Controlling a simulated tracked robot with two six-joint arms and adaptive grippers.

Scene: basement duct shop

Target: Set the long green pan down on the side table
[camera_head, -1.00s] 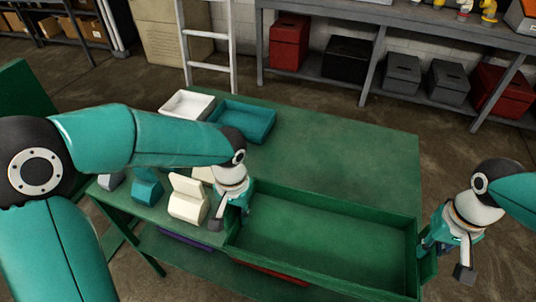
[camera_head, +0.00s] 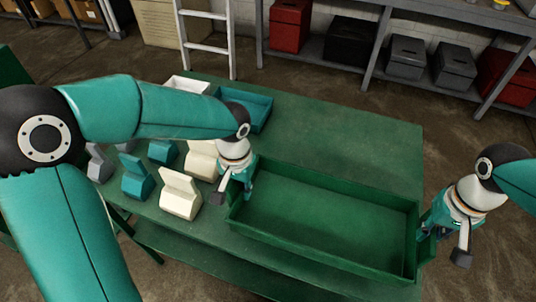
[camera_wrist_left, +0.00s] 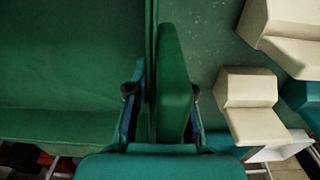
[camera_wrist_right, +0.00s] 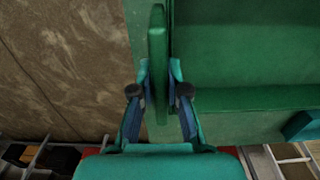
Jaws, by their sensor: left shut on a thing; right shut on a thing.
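The long green pan (camera_head: 320,225) is an open rectangular tray, held level between my two grippers over the near right part of the green table (camera_head: 350,135). I cannot tell whether its underside touches the tabletop. My left gripper (camera_head: 238,192) is shut on the upright green piece at the pan's left end, seen between its fingers in the left wrist view (camera_wrist_left: 160,92). My right gripper (camera_head: 438,240) is shut on the matching piece at the right end, seen in the right wrist view (camera_wrist_right: 160,92). The pan is empty.
Several cream, teal and grey blocks (camera_head: 180,193) stand left of the pan. A white tray (camera_head: 190,84) and a teal tray (camera_head: 246,108) lie at the table's far left. Bare tabletop lies beyond the pan. A grey shelf (camera_head: 440,25) with boxes stands behind.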

